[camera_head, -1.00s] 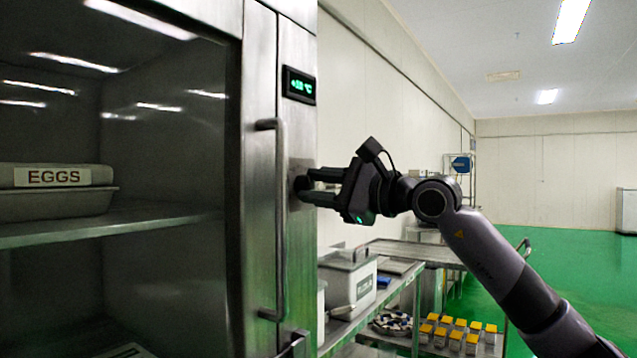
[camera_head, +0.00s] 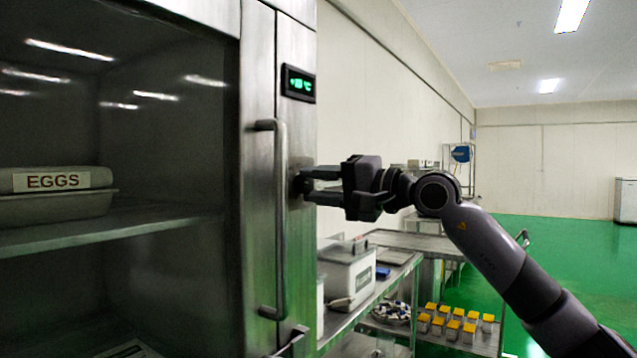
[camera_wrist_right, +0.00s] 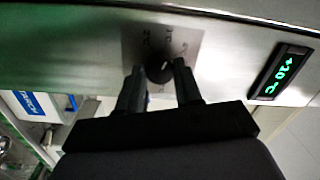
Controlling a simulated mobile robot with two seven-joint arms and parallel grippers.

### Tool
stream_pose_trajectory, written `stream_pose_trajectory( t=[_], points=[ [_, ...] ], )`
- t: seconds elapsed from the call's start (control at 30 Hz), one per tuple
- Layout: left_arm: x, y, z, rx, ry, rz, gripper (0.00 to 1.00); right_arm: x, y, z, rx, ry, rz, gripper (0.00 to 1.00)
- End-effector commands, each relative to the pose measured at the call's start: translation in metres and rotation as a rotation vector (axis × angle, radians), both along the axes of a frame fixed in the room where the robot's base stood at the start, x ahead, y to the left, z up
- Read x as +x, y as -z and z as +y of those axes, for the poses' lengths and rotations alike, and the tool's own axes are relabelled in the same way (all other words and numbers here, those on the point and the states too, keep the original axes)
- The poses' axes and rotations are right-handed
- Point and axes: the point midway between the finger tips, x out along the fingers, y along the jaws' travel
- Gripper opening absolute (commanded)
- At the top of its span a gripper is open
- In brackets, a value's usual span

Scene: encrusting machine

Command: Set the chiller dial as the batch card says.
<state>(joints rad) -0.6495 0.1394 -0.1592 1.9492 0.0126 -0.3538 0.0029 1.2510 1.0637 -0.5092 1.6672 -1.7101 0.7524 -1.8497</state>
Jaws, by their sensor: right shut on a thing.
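The chiller (camera_head: 296,130) is a steel cabinet with a glass door at the left of the head view. Its green display (camera_head: 299,83) is small there; in the right wrist view the display (camera_wrist_right: 283,71) reads +10 °C. The dark round dial (camera_wrist_right: 159,69) sits on a grey plate with faint marks that I cannot read. My right gripper (camera_head: 306,186) is shut on the dial, one finger on each side, as the right wrist view shows (camera_wrist_right: 158,80). My left gripper is not in view. I see no batch card that I can identify.
The door's vertical handle (camera_head: 281,220) stands just left of the dial. An egg tray (camera_head: 55,205) lies on a shelf behind the glass. A bench with a white container (camera_head: 347,275) and a cart with yellow-topped items (camera_head: 455,325) stand below my arm. Green floor is open at the right.

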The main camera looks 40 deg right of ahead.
Motion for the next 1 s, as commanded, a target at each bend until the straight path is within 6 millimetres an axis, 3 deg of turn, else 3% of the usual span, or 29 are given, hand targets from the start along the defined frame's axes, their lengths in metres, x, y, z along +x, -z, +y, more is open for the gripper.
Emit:
stream_pose_trajectory(
  t=[0.3, 0.8, 0.83, 0.9, 1.0],
  points=[
    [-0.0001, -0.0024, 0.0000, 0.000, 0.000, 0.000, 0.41, 0.0002, 0.0000, -0.0004, -0.101, 0.001, -0.040, 0.04],
    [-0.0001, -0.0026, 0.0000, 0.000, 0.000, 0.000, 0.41, 0.0002, 0.0000, -0.0004, -0.116, 0.001, -0.048, 0.04],
    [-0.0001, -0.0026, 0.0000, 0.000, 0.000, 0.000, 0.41, 0.0002, 0.0000, -0.0004, -0.116, 0.001, -0.048, 0.38],
    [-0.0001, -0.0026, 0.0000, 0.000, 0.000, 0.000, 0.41, 0.0002, -0.0001, -0.0003, -0.116, 0.001, -0.048, 0.60],
    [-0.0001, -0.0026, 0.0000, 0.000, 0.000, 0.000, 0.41, 0.0001, -0.0002, -0.0003, -0.116, 0.001, -0.048, 0.60]
  ],
)
